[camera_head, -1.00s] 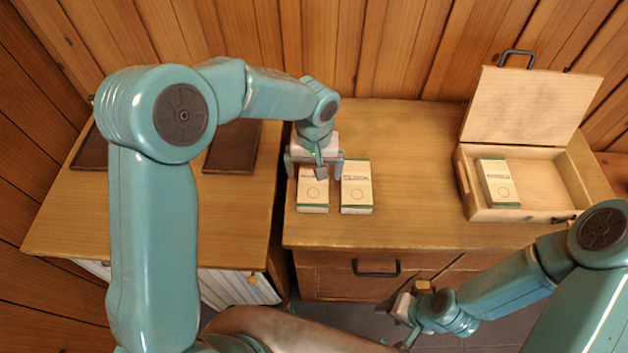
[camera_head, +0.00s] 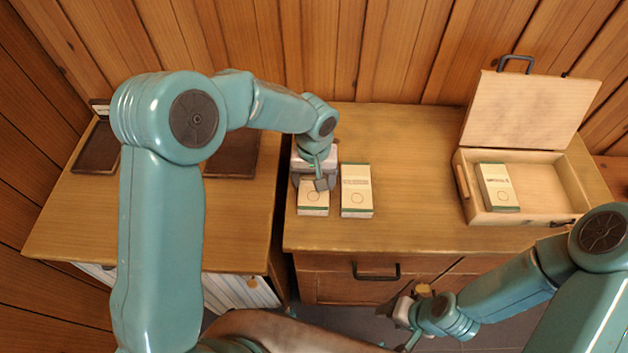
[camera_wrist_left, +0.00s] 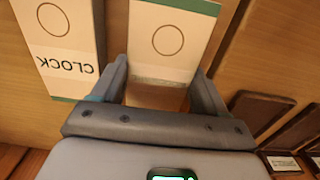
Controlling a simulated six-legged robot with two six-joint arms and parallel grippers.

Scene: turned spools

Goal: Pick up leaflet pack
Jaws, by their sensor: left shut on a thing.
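Three white packs with green edges and a printed circle are in the head view. The left pack (camera_head: 313,205) lies on the right-hand cabinet top, with my left gripper (camera_head: 311,182) over its far end. In the left wrist view, this pack (camera_wrist_left: 168,42) sits between the fingers of my left gripper (camera_wrist_left: 160,82), which is shut on it. A second pack (camera_head: 356,190) lies just to its right; in the wrist view its label (camera_wrist_left: 68,62) reads "CLOCK". A third pack (camera_head: 498,187) lies in the open wooden box. My right gripper (camera_head: 406,318) hangs in front of the cabinet, its jaws unclear.
The wooden box (camera_head: 483,216) stands at the right with its lid (camera_head: 527,108) raised. Dark trays (camera_head: 232,152) lie on the left-hand table (camera_head: 150,225). A gap separates the two surfaces. The cabinet top (camera_head: 415,180) is clear between the second pack and the box.

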